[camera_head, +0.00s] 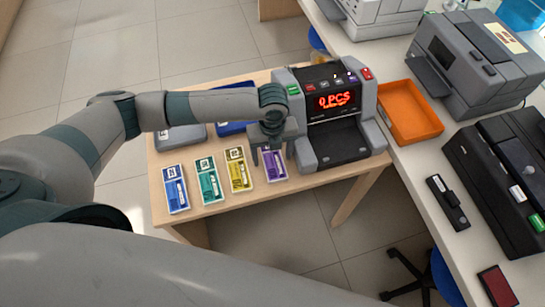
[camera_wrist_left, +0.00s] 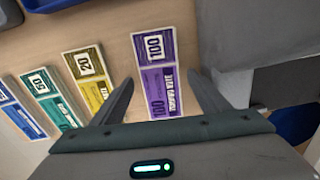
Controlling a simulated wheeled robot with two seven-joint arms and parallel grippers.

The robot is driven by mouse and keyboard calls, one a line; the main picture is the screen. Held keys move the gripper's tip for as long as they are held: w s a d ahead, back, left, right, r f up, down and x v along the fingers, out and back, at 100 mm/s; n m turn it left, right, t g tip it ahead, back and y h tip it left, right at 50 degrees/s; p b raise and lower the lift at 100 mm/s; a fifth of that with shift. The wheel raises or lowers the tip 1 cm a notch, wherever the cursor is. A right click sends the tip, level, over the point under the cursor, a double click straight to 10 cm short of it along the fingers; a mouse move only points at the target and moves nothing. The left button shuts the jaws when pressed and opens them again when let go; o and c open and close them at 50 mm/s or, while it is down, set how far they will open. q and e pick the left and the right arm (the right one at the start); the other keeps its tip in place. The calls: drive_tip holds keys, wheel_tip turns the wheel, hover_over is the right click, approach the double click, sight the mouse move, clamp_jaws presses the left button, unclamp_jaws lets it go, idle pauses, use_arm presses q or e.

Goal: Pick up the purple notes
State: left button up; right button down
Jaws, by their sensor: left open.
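The purple notes (camera_head: 274,166) lie flat on the wooden table, at the right end of a row of notes. In the left wrist view the purple notes (camera_wrist_left: 155,70) show the number 100 and lie between and beyond the fingertips. My left gripper (camera_head: 269,160) is above them with its fingers pointing down. In the left wrist view my left gripper (camera_wrist_left: 160,85) is open, one finger on each side of the notes, with nothing held. Whether the fingertips touch the table cannot be told. My right gripper is not in view.
Yellow (camera_head: 238,170), green (camera_head: 208,181) and blue notes (camera_head: 175,188) lie left of the purple ones. The counting machine (camera_head: 334,143), reading 0 PCS, stands close on the right. An orange tray (camera_head: 409,112) sits beyond it. Trays lie behind the row.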

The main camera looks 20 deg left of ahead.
sight(273, 158)
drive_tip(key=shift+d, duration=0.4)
use_arm(q)
drive_tip(key=c, duration=1.2)
drive_tip(key=shift+r, duration=0.1)
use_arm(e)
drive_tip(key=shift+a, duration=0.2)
